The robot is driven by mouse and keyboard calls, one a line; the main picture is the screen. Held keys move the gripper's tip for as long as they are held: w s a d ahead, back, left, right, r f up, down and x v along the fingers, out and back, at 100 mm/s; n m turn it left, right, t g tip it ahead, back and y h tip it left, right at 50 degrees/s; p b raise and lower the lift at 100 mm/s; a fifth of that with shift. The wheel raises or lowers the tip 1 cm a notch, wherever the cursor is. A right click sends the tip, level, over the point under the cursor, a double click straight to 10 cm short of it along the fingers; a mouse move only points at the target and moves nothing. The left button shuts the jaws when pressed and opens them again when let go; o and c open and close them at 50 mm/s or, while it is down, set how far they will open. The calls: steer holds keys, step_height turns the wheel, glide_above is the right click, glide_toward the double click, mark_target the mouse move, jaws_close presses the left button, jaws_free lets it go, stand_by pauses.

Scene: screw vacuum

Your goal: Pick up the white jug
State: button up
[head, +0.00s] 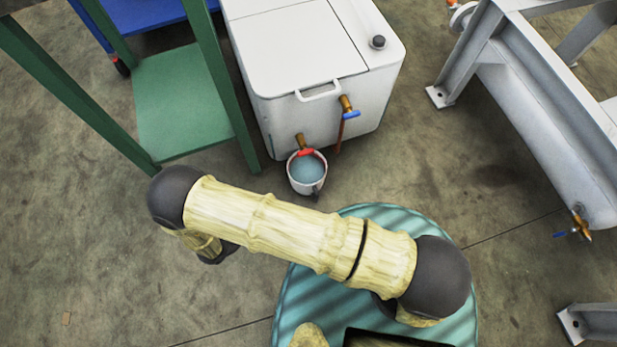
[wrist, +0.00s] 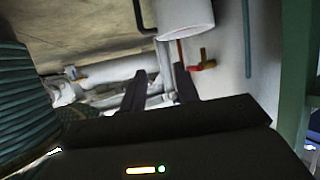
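The white jug (head: 309,188) stands on the floor in the head view, under a red-handled tap (head: 305,153) at the front of a white tank. Bluish content shows inside its rim. In the wrist view, which looks turned over, the white jug (wrist: 187,17) is at the top, cut by the frame edge. My gripper (wrist: 158,84) shows in the wrist view as two dark fingers, apart, with nothing held between them. The jug lies beyond the fingertips, not touching them. In the head view my arm hides the gripper.
The white tank (head: 296,55) stands directly behind the jug, with a second, blue-handled tap (head: 349,110) on its front. A green frame table (head: 183,103) is close on the left. A grey metal structure (head: 555,115) is at the right. Open floor lies between the tank and that structure.

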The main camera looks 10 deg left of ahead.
steer(key=b, duration=0.5)
glide_toward(315, 184)
steer(key=w+d, duration=0.2)
steer(key=w, duration=0.1)
steer(key=shift+w+d+f, duration=0.1)
steer(key=shift+w+f, duration=0.1)
steer(key=shift+f, duration=0.25)
steer(key=shift+f, duration=0.1)
steer(key=b+x, duration=0.3)
steer(key=x, duration=0.2)
steer(key=shift+w+d+f, duration=0.1)
steer(key=shift+w+f, duration=0.05)
steer(key=shift+w, duration=0.05)
steer(key=shift+w+d, duration=0.1)
steer(key=shift+w, duration=0.05)
jaws_close()
stand_by(0.8)
